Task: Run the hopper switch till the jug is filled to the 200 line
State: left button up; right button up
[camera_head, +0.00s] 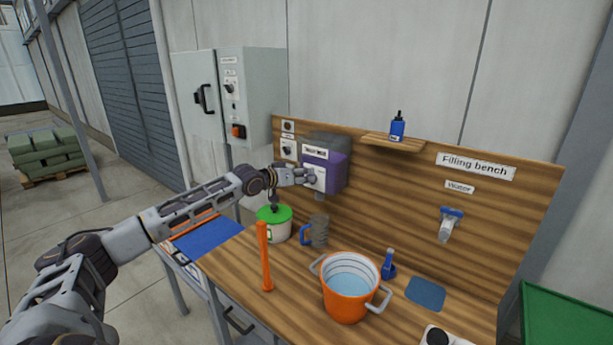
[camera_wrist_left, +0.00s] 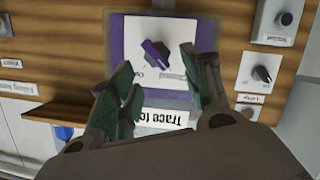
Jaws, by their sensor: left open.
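The hopper (camera_head: 323,172) is a purple box with a dark translucent top, fixed to the wooden back panel. Its white switch plate (camera_wrist_left: 178,30) carries a purple rotary knob (camera_wrist_left: 155,52), turned at a slant. My left gripper (camera_head: 308,177) is in front of this plate. In the left wrist view its open fingers (camera_wrist_left: 156,64) are on either side of the knob's near end; contact cannot be told. The grey jug (camera_head: 319,231) with a blue handle stands upright on the bench below the hopper. Its fill level and lines are too small to read. My right gripper is out of view.
Other knobs (camera_wrist_left: 262,73) flank the hopper. A shelf (camera_head: 393,144) holds a blue bottle (camera_head: 397,129). A blue mat (camera_head: 425,293) lies right.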

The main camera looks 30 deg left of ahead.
pick_arm(q)
jog(key=shift+x, duration=0.8)
jog(key=shift+w+f+p, duration=0.2)
jog(key=shift+w+p, duration=0.1)
jog(key=shift+w, duration=0.2)
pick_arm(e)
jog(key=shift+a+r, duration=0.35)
